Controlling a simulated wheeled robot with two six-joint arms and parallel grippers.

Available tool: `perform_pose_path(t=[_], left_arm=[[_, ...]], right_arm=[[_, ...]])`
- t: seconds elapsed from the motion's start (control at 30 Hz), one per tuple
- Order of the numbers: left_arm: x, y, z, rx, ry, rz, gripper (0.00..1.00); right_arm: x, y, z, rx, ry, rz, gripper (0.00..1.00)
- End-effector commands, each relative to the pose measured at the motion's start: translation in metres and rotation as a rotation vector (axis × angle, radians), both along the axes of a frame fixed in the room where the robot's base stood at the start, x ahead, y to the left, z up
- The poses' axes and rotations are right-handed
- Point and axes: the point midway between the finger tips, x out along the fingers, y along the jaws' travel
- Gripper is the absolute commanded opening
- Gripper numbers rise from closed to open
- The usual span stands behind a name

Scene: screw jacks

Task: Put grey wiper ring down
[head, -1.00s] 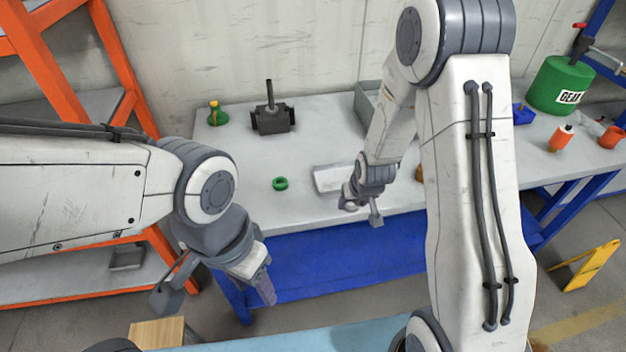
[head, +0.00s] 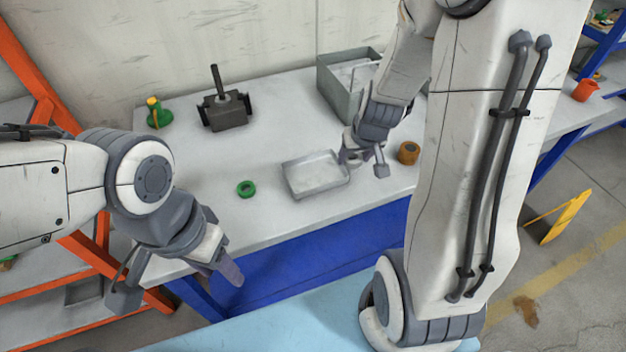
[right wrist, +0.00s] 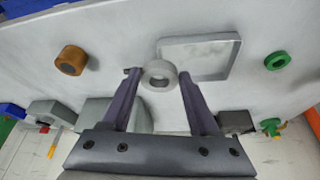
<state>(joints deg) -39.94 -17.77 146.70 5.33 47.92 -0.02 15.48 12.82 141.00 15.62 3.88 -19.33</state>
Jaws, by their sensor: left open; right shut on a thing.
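The grey wiper ring (right wrist: 160,75) is between the fingertips of my right gripper (right wrist: 158,78) in the right wrist view. My right gripper is shut on it. In the head view my right gripper (head: 365,162) is at the right end of a shallow grey tray (head: 318,194), and the ring is hard to make out there. In the right wrist view the ring overlaps the near left corner of the tray (right wrist: 238,50); its height above the table cannot be told. My left gripper (head: 180,290) is open and empty, off the table's front left side.
A green ring (head: 246,189) lies left of the tray and an orange-brown ring (head: 408,152) right of it. A dark screw jack (head: 224,112), a green bottle-like item (head: 157,115) and a grey bin (head: 345,100) stand behind. The table (head: 200,200) is clear around the green ring.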

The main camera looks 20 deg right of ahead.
Motion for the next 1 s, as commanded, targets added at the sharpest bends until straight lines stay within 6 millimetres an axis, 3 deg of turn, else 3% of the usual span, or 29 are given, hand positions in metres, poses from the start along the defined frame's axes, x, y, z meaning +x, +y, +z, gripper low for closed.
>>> perform_pose_path(t=[0.1,0.23,0.7,0.87,1.0], left_arm=[[0.0,0.0,-0.005,0.0,0.0,0.0,0.5],[0.0,0.0,0.007,0.0,0.0,0.0,0.5],[0.0,0.0,0.035,0.0,0.0,0.0,0.5],[0.0,0.0,0.034,0.0,0.0,0.0,0.5],[0.0,0.0,0.018,0.0,0.0,0.0,0.5]], right_arm=[[-0.009,-0.006,0.001,0.006,-0.003,-0.024,0.09],[-0.001,0.004,-0.003,0.01,0.005,-0.02,0.09],[0.069,0.065,-0.059,0.007,-0.001,-0.021,0.09],[0.076,0.07,-0.07,0.006,-0.001,-0.023,0.09],[0.075,0.07,-0.094,0.006,0.0,-0.022,0.09]])
